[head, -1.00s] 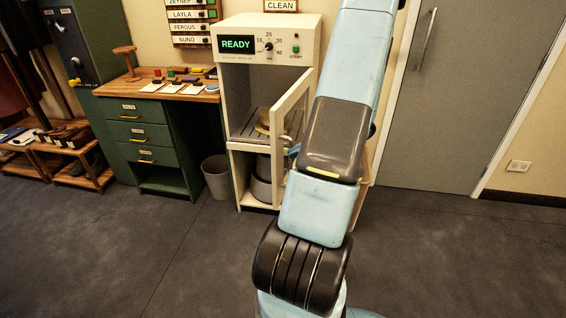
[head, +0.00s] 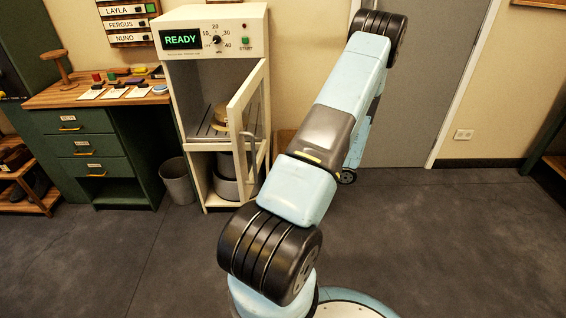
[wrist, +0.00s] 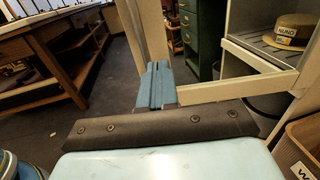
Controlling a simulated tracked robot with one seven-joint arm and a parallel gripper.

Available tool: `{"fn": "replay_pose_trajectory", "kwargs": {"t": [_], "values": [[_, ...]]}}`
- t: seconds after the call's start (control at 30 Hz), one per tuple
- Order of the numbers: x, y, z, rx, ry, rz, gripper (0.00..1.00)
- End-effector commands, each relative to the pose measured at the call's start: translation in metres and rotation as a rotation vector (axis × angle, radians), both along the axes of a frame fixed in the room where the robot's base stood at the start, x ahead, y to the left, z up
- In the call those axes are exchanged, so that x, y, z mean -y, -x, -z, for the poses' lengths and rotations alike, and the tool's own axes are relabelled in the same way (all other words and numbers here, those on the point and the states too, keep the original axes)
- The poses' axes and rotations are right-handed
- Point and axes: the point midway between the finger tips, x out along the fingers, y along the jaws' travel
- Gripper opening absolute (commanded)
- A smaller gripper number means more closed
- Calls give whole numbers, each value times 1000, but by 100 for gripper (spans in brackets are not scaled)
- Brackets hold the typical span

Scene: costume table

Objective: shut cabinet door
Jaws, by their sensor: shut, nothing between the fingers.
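The white cabinet (head: 212,42) has its glass-paned door (head: 236,143) standing open, swung out toward the front from the right side. A handle shows on the door. In the wrist view the cream door frame (wrist: 235,88) crosses in front of me. My gripper (wrist: 156,82) has blue fingers closed together, empty, close to the lower corner of that frame; I cannot tell if they touch it. In the head view the gripper is hidden. A straw hat (wrist: 287,30) with a NUNO band sits on the slatted shelf inside the cabinet.
A green desk (head: 85,150) with drawers stands left of the cabinet, with a grey bin (head: 176,182) between them. Round grey containers (head: 228,187) sit in the cabinet's lower bay. A grey room door (head: 425,90) is behind my arm. The dark floor in front is clear.

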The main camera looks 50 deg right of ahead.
Motion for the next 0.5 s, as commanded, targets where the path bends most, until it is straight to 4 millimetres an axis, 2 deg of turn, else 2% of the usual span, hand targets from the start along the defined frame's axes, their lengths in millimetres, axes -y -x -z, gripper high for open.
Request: {"fn": "replay_pose_trajectory", "kwargs": {"t": [0.2, 0.5], "values": [[-23, -36, 0, 1, 0, -9, 0], [-49, -79, 0, 0, 0, -11, 0]]}}
